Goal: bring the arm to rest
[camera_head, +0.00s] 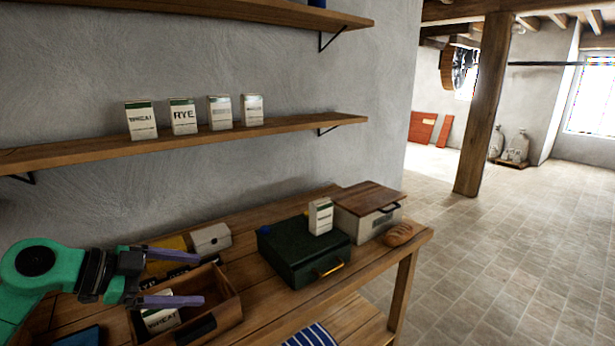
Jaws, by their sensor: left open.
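My left gripper (178,276) comes in from the left on a green arm. Its two purple-grey fingers are spread apart and point right, with nothing seen between them. In the picture it overlaps the open wooden box (225,306) on the workbench; I cannot tell the height of the fingers above it. A white wheat carton (160,319) leans inside the box, partly hidden by the lower finger. My right gripper is not in the picture.
The workbench (367,260) also holds a dark green case (303,254) with a white carton (320,216) on it, a wood-lidded box (369,211) and a bread loaf (398,234). A wall shelf (290,134) above carries several cartons. Open tiled floor lies right.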

